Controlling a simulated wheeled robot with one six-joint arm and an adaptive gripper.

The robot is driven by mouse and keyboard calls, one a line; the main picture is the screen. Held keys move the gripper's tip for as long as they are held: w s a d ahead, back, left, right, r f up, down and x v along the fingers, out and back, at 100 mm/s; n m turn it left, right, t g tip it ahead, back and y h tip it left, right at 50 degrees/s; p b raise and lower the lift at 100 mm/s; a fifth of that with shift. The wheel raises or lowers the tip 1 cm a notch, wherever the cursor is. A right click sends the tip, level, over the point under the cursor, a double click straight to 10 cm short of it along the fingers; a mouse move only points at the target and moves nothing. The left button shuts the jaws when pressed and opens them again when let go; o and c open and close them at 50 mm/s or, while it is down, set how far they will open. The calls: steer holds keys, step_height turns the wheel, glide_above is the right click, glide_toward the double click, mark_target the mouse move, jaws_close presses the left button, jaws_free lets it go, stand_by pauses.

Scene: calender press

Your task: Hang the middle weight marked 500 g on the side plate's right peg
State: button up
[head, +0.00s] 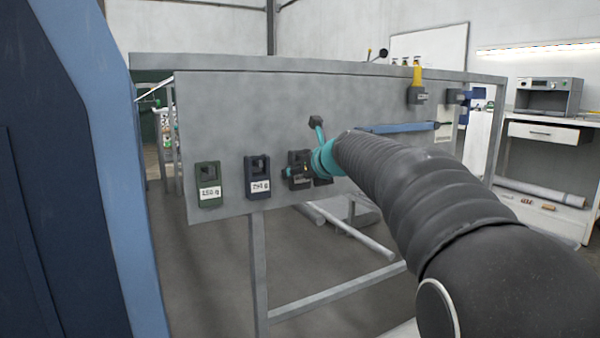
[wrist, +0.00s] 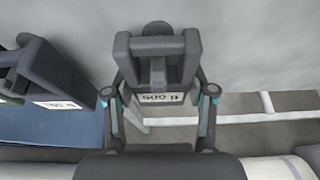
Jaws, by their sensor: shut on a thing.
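The dark weight marked 500 g (wrist: 162,98) is upright between the two fingers of my gripper (wrist: 158,88) in the wrist view, with its label facing me. My gripper is shut on it. A dark round end (wrist: 157,28) shows behind the weight's top bar; I cannot tell whether the weight still bears on a peg. In the head view the weight (head: 299,163) is at the lower edge of the grey side plate (head: 330,95), partly hidden by my gripper (head: 306,170). The right peg cannot be told apart clearly.
A dark weight (head: 258,177) and a green weight (head: 209,183) hang to the left; the nearer one also shows in the wrist view (wrist: 42,68).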

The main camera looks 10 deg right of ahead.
steer(key=o, duration=1.4)
steer(key=shift+c, duration=0.2)
steer(key=shift+f, duration=0.1)
steer(key=v, duration=1.1)
steer(key=s+f+n+g+h, duration=0.1)
steer(key=s+f+n+g, duration=0.1)
steer(key=s+f+n, duration=0.45)
steer(key=s+f+n+g+h, duration=0.1)
steer(key=s+f+n+g, duration=0.2)
steer(key=f+n, duration=0.7)
steer(key=s+a+f+n+g+h+p, duration=0.1)
steer(key=s+f+n, duration=0.3)
steer(key=s+n, duration=0.4)
steer(key=s+a+f+n+g+h+p, duration=0.1)
steer(key=s+f+n, duration=0.4)
steer(key=s, duration=1)
steer(key=shift+a+n, duration=0.3)
steer(key=shift+n, duration=1.15)
